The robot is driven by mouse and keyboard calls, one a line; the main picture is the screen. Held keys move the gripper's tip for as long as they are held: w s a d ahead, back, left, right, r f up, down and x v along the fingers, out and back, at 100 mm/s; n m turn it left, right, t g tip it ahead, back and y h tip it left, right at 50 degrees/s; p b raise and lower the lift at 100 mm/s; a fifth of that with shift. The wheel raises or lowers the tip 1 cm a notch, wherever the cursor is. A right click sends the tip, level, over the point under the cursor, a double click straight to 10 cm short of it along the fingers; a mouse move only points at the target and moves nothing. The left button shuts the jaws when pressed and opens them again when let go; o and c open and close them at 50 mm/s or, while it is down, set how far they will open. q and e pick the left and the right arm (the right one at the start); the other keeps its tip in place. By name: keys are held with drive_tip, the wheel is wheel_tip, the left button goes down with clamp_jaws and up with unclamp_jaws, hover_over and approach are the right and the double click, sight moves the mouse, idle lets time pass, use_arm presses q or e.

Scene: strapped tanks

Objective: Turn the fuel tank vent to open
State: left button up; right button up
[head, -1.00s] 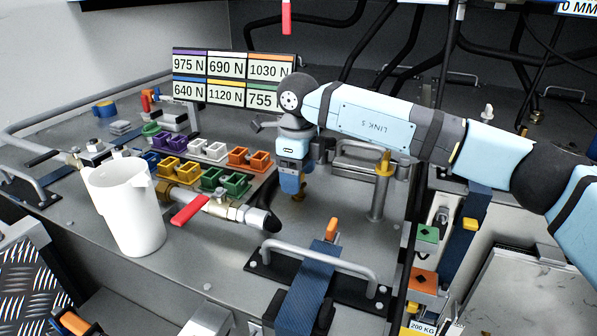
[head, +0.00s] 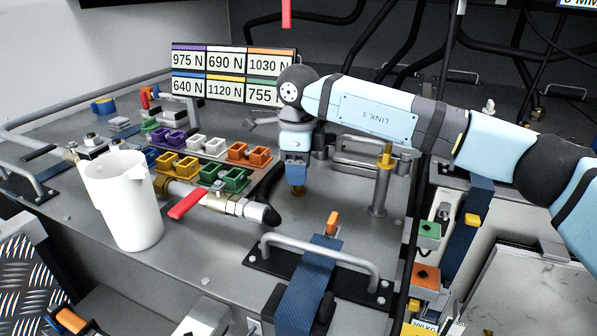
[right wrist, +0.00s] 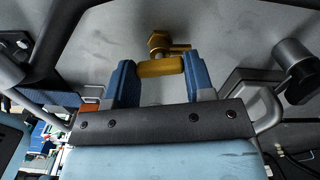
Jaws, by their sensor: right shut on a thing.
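The fuel tank vent is a small brass fitting (head: 298,190) on the grey tank top, mostly hidden under my right gripper in the head view. In the right wrist view, its brass cross-piece (right wrist: 160,67) lies between the two blue fingers, with the round brass body and a short side stub just beyond it. My right gripper (head: 297,181) points down at the vent. It is shut on the brass piece, which spans between its fingers in the right wrist view (right wrist: 160,76). My left gripper is not in view.
A bent grey rail and a post with a brass top (head: 386,160) stand close right of the gripper. A red-handled valve (head: 187,207), coloured cups and a white jug (head: 125,200) lie left. A blue strap (head: 310,285) and grab handle (head: 320,252) are in front.

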drive_tip(key=n+b, duration=0.1)
drive_tip(key=n, duration=0.2)
drive_tip(key=shift+f, duration=0.1)
drive_tip(key=n+b, duration=0.1)
drive_tip(key=n, duration=0.2)
drive_tip(key=n+b, duration=0.1)
drive_tip(key=n, duration=0.3)
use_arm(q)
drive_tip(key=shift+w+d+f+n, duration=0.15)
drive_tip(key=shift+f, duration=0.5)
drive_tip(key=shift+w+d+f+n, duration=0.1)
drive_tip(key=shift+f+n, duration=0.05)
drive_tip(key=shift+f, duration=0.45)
use_arm(e)
drive_tip(key=shift+n, duration=2.6)
drive_tip(key=o, duration=0.9)
wheel_tip(320, 180, up, 14)
drive_tip(key=shift+r, duration=0.1)
